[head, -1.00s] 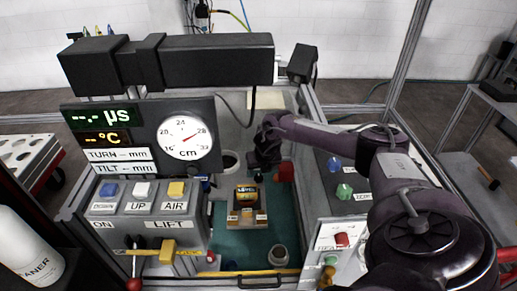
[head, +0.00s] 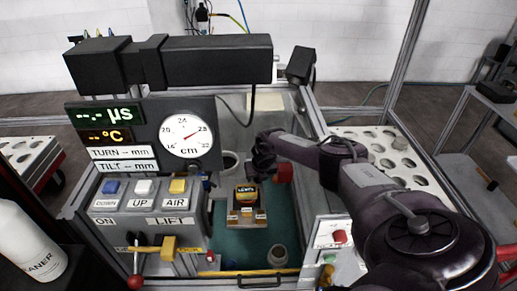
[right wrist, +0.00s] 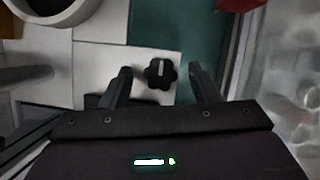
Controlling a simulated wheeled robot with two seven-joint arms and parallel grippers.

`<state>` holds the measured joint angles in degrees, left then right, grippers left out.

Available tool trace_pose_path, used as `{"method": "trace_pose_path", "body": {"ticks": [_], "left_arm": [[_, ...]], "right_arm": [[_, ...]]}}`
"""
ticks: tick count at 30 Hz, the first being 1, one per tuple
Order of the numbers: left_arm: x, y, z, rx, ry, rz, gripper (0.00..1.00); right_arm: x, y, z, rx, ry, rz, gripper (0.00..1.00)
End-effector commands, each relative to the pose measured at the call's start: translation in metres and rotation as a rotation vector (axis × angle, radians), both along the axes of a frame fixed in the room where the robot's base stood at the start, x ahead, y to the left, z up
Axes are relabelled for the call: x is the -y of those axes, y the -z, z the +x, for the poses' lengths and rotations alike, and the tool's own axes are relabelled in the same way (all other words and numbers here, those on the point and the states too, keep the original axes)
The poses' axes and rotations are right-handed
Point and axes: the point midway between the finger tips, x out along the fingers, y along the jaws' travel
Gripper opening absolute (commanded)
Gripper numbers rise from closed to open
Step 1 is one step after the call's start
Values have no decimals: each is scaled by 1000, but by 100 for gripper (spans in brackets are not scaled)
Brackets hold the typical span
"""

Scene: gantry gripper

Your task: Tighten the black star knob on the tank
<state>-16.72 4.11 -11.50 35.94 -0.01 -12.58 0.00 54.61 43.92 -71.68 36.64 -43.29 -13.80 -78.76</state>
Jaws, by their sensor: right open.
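The black star knob (right wrist: 160,73) shows in the right wrist view, over a pale plate, with a light bar mark on its top. My right gripper (right wrist: 160,78) is open, with one finger on each side of the knob in that view; I cannot tell its height above it. In the head view my right gripper (head: 262,160) reaches into the back right of the tank (head: 232,120), and the knob cannot be made out there. My left gripper is not in view.
A block with a yellow-and-black top (head: 246,196) stands on the teal tank floor (head: 235,246). A red part (head: 284,172) is close right of my right gripper. A white cup (head: 230,163) stands behind. A black beam (head: 170,62) spans the back.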

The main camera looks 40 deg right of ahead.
Motion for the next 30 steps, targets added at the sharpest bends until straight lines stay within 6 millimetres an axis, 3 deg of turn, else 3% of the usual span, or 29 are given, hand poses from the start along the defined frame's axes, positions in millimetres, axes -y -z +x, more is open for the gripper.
{"method": "trace_pose_path", "body": {"ticks": [5, 15, 30], "left_arm": [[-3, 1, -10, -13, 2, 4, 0], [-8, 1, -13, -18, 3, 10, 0], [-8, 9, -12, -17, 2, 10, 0]], "right_arm": [[0, 0, 0, 0, 0, 0, 56], [0, 0, 0, 1, 0, 0, 12], [-1, 1, 1, 1, 139, -2, 12]]}}
